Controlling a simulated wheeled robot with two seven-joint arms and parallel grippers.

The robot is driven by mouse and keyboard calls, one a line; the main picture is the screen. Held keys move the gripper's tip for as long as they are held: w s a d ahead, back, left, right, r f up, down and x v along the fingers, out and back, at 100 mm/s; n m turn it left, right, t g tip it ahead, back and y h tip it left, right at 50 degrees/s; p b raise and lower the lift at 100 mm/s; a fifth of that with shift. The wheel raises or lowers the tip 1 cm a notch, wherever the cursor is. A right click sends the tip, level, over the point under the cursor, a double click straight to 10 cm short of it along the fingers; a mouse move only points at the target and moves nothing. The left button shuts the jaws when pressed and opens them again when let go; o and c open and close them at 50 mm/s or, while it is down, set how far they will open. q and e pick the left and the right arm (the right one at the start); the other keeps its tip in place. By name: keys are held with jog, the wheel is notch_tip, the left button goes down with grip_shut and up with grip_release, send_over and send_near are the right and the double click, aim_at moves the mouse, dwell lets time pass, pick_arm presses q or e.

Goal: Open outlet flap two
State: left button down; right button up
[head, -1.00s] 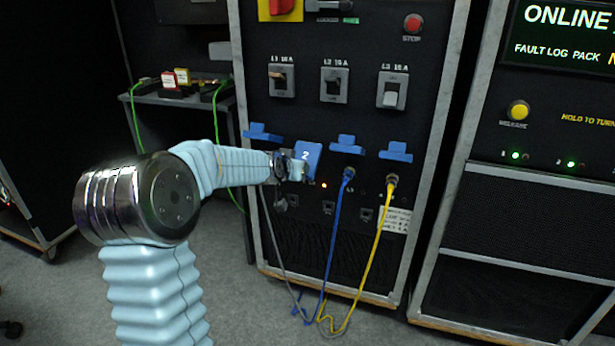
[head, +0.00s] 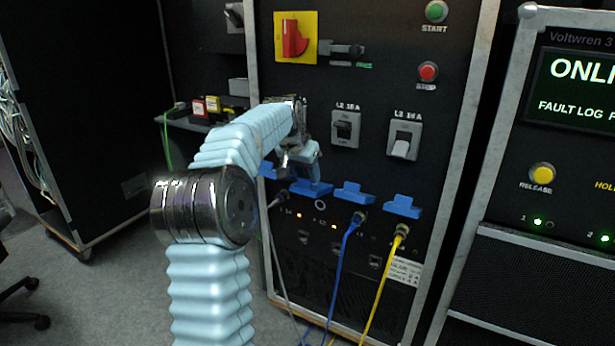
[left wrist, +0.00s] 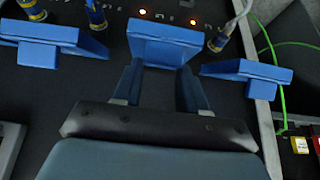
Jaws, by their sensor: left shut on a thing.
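Outlet flap two (head: 311,188) is a blue plate in the row of blue flaps on the black panel. In the head view it stands out from the panel, and a bare round outlet (head: 320,205) shows just below it. My left gripper (head: 298,160) is at its upper edge. In the left wrist view my left gripper (left wrist: 161,68) has its two dark fingers against the near edge of flap two (left wrist: 165,40), shut on it. The exact contact is partly hidden in the head view. My right gripper is not in view.
Other blue flaps (head: 354,193) (head: 402,206) stand close on the right, above a blue cable (head: 349,245) and a yellow cable (head: 385,275). A grey cable (head: 268,235) hangs at the left. Breaker switches (head: 345,128) (head: 403,140) sit above.

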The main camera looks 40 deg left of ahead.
pick_arm(q)
jog(key=shift+w+r+g, duration=0.3)
jog(key=shift+w+g, duration=0.15)
jog(key=shift+g, duration=0.15)
jog(key=c, duration=0.6)
grip_release()
jog(key=shift+a, duration=0.1)
jog(key=v, duration=1.3)
jog(key=shift+a+r, duration=0.15)
jog(key=shift+r, duration=0.25)
jog(key=shift+s, duration=0.1)
